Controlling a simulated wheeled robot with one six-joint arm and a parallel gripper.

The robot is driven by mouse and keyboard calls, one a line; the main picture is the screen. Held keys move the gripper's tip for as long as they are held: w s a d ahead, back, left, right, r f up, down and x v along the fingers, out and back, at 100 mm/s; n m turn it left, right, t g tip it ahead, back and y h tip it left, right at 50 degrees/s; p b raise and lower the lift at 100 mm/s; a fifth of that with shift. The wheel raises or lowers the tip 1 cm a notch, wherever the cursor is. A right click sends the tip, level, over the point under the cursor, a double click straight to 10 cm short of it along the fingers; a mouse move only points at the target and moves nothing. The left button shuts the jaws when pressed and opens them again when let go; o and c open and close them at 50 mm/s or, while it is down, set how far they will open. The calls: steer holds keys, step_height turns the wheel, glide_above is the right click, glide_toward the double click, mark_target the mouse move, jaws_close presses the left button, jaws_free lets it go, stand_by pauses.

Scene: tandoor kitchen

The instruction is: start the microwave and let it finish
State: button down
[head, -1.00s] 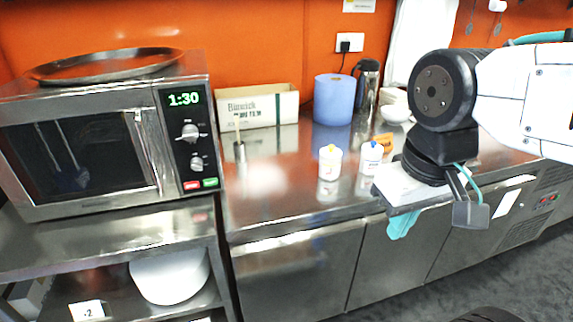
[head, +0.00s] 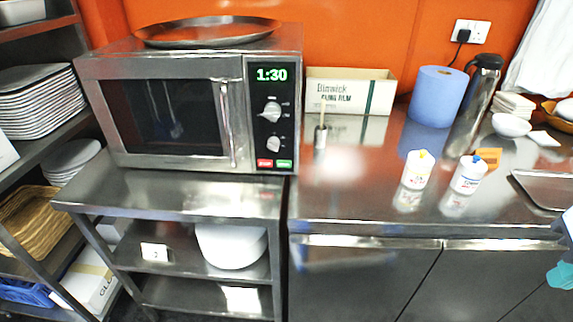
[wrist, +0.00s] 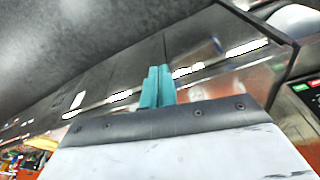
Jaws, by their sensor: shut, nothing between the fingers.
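The microwave (head: 240,105) stands on a steel shelf unit left of the counter in the head view, its door shut. Its green display (head: 271,74) reads 1:30. Two knobs sit below it, with a red button (head: 265,163) and a green button (head: 284,163) side by side at the panel's bottom. Both buttons also show at the right edge of the wrist view. My gripper (wrist: 157,88) has its two teal fingers together and empty in the wrist view. In the head view only a teal bit shows at the right edge, well away from the microwave.
A steel tray (head: 205,32) lies on the microwave. The counter holds a cling film box (head: 350,92), a blue roll (head: 437,97), a flask (head: 472,105), a small pot with a stick (head: 321,137) and two bottles. A rack with plates (head: 38,100) stands left.

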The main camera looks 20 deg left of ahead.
steer(key=w+a+f+n+t, duration=0.1)
steer(key=w+a+f+t, duration=0.15)
steer(key=w, duration=0.45)
steer(key=w+a+f+t, duration=0.1)
steer(key=w+a, duration=0.3)
steer(key=w, duration=0.3)
steer(key=n+t+y, duration=0.3)
steer(key=t+y, duration=0.1)
steer(key=y, duration=0.5)
glide_toward(284, 164)
steer(key=d, duration=0.5)
steer(key=d+f, duration=0.1)
steer(key=d, duration=0.1)
steer(key=shift+s+d, duration=0.15)
steer(key=shift+d, duration=0.15)
steer(key=s+a+f+y, duration=0.1)
steer(key=s+a+y, duration=0.1)
steer(key=a, duration=0.2)
steer(key=s+a+f+g+y, duration=0.1)
steer(key=s+a+f+y, duration=0.1)
steer(key=a, duration=0.3)
steer(key=shift+s+a+y, duration=0.3)
steer(key=shift+s+y, duration=0.3)
steer(key=shift+s, duration=0.2)
steer(key=shift+w+f, duration=0.1)
steer(key=shift+w, duration=0.05)
